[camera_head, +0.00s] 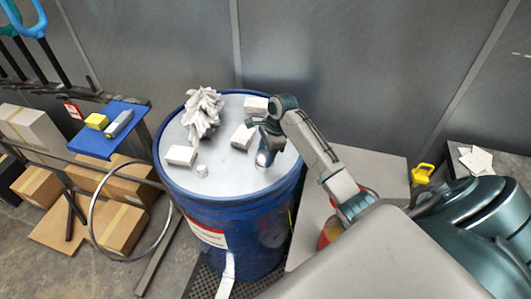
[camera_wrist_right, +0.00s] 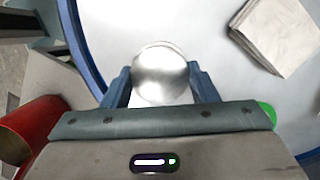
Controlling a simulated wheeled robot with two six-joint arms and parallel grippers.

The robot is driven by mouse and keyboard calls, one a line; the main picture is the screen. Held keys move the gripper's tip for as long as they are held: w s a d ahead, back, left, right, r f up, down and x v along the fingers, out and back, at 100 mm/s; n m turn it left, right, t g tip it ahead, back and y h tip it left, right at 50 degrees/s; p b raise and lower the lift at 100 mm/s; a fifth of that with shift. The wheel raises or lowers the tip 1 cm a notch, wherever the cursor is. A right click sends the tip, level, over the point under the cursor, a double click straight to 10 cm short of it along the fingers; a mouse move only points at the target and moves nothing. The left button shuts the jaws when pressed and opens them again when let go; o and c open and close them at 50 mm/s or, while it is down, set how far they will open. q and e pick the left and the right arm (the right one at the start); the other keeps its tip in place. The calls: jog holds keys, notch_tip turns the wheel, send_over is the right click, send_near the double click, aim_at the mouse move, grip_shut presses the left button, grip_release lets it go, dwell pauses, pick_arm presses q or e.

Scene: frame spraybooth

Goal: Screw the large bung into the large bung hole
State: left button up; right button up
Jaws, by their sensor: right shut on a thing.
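The blue drum (camera_head: 225,210) has a pale metal lid (camera_head: 235,180) with a raised rim. My right gripper (camera_head: 266,155) is over the right part of the lid, pointing down. It is shut on a round, shiny silver bung (camera_wrist_right: 160,70), which sits between the two blue-grey fingers in the right wrist view. The large bung hole is not visible; the gripper and bung may cover it. I cannot tell whether the bung is touching the lid or seated. A small pale cap (camera_head: 202,170) is at the lid's left front. My left gripper is not in view.
White blocks (camera_head: 181,156) and a crumpled white rag-like heap (camera_head: 203,112) lie on the lid. One block also shows in the right wrist view (camera_wrist_right: 278,32). A blue shelf (camera_head: 100,140) and boxes stand left. A red can (camera_head: 326,236) stands right of the drum.

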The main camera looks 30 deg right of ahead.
dwell(0.3)
jog(key=m+t, duration=0.1)
jog(key=m, duration=0.4)
jog(key=shift+s+h, duration=0.1)
jog(key=shift+h, duration=0.3)
jog(key=m+h, duration=0.1)
jog(key=m, duration=0.3)
jog(key=shift+m+t, duration=0.3)
jog(key=shift+t, duration=0.1)
jog(key=o, duration=0.7)
